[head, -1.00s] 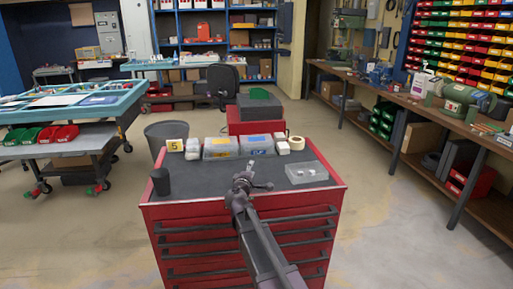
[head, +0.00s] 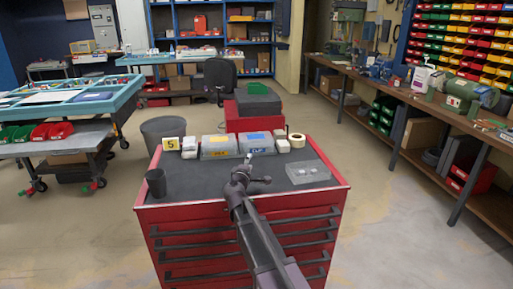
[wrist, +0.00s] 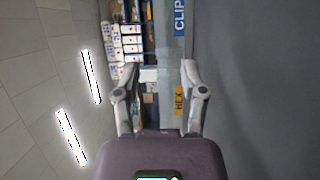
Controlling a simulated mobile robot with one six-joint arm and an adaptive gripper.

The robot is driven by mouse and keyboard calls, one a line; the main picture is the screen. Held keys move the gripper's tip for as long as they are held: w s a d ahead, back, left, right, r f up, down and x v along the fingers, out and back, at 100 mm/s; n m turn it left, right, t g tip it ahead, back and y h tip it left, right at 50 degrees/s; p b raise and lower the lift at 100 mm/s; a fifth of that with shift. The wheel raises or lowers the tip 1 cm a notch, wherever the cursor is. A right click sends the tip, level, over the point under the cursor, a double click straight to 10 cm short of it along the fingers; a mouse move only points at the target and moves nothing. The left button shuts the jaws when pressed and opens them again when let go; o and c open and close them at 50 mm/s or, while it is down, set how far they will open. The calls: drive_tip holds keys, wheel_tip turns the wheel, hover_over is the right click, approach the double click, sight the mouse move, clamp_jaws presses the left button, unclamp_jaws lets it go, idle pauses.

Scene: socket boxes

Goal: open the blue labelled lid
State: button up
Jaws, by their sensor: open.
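The blue-labelled box (head: 256,138) is a clear, greyish lidded box near the back of the red cart's top, and its lid looks down. In the wrist view its blue label (wrist: 180,17) reads CLIP at the top. Beside it on the left is a similar box with an orange label (head: 219,145), which reads HEX in the wrist view (wrist: 180,100). My gripper (wrist: 156,68) is open and empty, with its fingers apart. In the head view my gripper (head: 248,159) is just in front of the blue-labelled box; I cannot tell whether it touches.
The red cart (head: 160,208) also carries a yellow "5" marker (head: 171,144), a black cup (head: 156,183), a tape roll (head: 297,140) and a clear tray (head: 307,172). White pieces flank the labelled boxes. The dark mat's front is clear apart from my arm.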

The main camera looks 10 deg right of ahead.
sight(258, 146)
drive_tip(key=x, duration=1.4)
drive_tip(key=shift+s, duration=0.1)
clamp_jaws()
